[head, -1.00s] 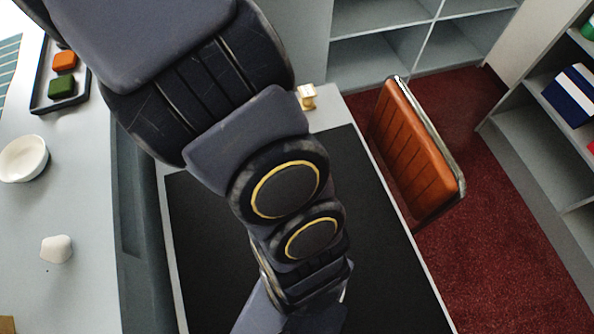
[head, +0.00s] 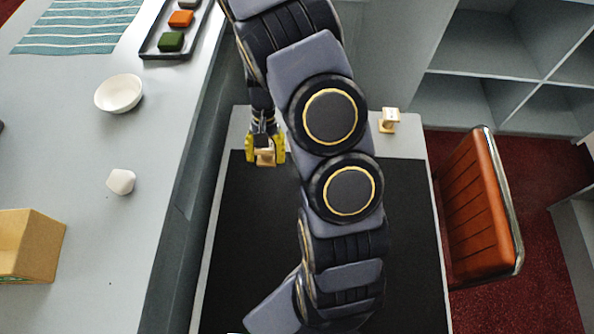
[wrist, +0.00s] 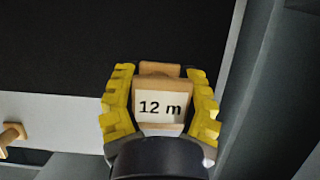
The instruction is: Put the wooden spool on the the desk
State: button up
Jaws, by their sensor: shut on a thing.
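My gripper (head: 265,152) has yellow fingers and is shut on a wooden spool (head: 265,157), near the far left corner of the desk (head: 405,146). The wrist view shows the spool (wrist: 160,104) between both fingers (wrist: 160,108), its white label reading "12 m". I cannot tell whether its underside touches the desk. The desk has a light border and a large black mat (head: 250,240). A second wooden spool (head: 389,120) stands on the desk's far border, to the right of my arm; it also shows at the left edge of the wrist view (wrist: 12,137).
A grey counter (head: 90,240) on the left holds a white bowl (head: 119,93), a small white block (head: 121,181), a tan box (head: 30,245) and a dark tray (head: 155,46) of coloured pieces. An orange chair (head: 478,210) stands right of the desk. Much of the mat is bare.

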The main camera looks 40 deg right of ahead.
aim_at(270, 182)
jog(key=shift+f, duration=3.9)
jog(key=shift+f, duration=0.15)
jog(key=o, duration=1)
jog(key=shift+o, duration=0.2)
